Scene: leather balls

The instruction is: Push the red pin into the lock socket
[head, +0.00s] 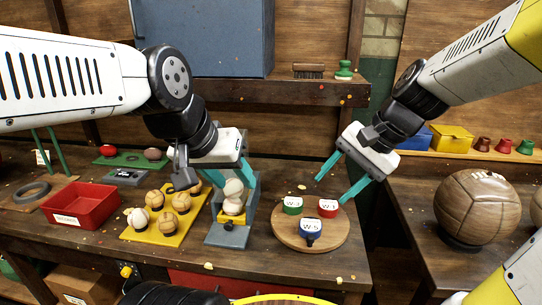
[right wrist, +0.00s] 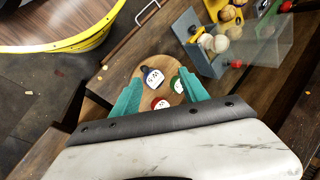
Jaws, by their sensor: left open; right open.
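A grey-blue fixture (head: 228,236) with a clear side panel stands mid-bench, holding pale balls and a yellow block (head: 231,219). The right wrist view shows a small red knob (right wrist: 236,63), perhaps the red pin, at the fixture's side. I cannot make out the lock socket. My left gripper (head: 230,176) is open at the top of the fixture, by the upper ball (head: 233,188), partly hiding the fixture's back. My right gripper (head: 330,191) is open and empty above a round wooden board (head: 283,237) with green, red (head: 328,208) and blue labelled pieces.
A yellow tray (head: 137,236) of several leather balls and a red bin (head: 71,220) lie left of the fixture. A large brown ball (head: 484,207) stands on the right bench. A shelf with a blue cabinet (head: 205,38) is behind. The front bench edge is mostly clear.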

